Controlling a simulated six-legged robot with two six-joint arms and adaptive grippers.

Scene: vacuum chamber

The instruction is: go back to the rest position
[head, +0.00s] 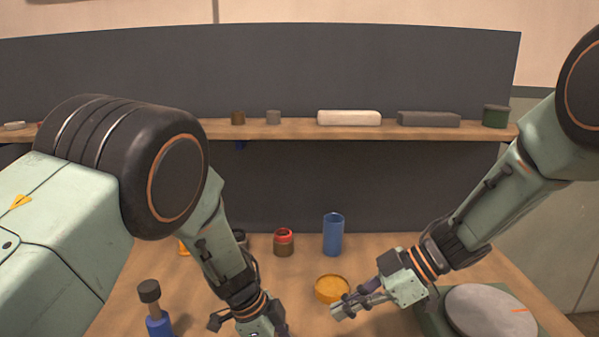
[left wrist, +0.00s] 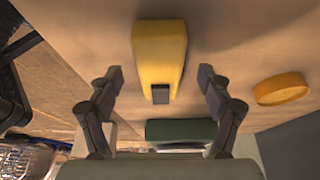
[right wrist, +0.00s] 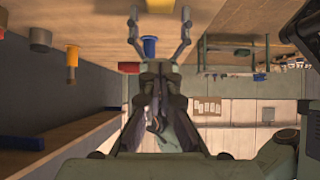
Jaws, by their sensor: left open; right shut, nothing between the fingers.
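My left gripper (head: 247,327) is low at the bottom edge of the head view, over the front of the wooden table (head: 390,245). In the left wrist view its fingers (left wrist: 157,85) stand apart with nothing held. A yellow block (left wrist: 158,50) with a dark end lies on the table beyond the fingers. My right gripper (head: 350,306) is shut and empty, pointing left beside the round orange dish (head: 331,289). I cannot tell whether it touches the dish. Its fingers (right wrist: 161,30) also show in the right wrist view.
A blue cylinder (head: 333,235), a red-topped jar (head: 284,242) and a dark-capped blue tool (head: 155,305) stand on the table. A grey disc (head: 490,311) lies near my right forearm. A shelf (head: 285,131) with several small items runs behind.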

